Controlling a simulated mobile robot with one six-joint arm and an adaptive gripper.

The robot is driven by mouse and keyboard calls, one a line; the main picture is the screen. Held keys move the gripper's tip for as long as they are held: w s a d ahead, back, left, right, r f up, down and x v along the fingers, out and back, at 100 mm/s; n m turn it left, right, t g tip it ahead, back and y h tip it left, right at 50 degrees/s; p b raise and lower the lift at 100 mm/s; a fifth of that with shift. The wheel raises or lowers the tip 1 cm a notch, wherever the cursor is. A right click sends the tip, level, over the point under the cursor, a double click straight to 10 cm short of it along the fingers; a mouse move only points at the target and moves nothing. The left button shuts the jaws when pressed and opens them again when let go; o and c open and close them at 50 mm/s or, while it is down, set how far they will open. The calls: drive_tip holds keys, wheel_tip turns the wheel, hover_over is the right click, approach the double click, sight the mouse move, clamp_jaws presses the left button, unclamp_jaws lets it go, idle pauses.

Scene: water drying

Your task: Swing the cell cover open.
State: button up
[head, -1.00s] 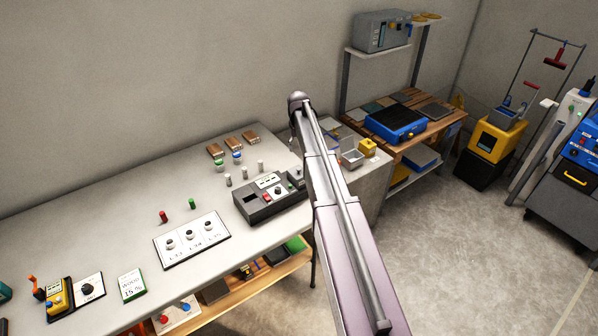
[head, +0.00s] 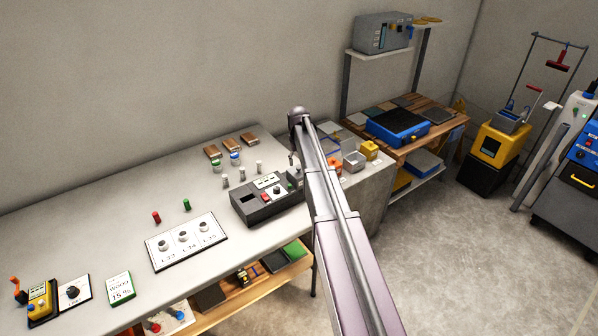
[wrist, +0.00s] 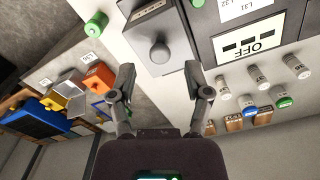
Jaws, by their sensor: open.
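A dark grey tabletop instrument (head: 262,205) stands on the white bench, partly behind my arm in the head view. In the wrist view its panel reads "OFF" (wrist: 252,44). A grey block with a round knob (wrist: 158,52), which looks like the cell cover, lies beside the panel, flat and apparently closed. My gripper (wrist: 160,73) is open, its fingers on either side of the knob in the picture. I see no contact, and the gap in depth is unclear. The head view hides most of the gripper behind the arm.
Several capped vials (wrist: 260,96) stand near the instrument's panel. An orange container (wrist: 98,78) and a metal tin (head: 354,161) sit on the other side.

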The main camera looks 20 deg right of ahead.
sight(298, 175)
drive_tip(key=shift+f+b, duration=1.1)
drive_tip(key=shift+f, duration=0.25)
clamp_jaws()
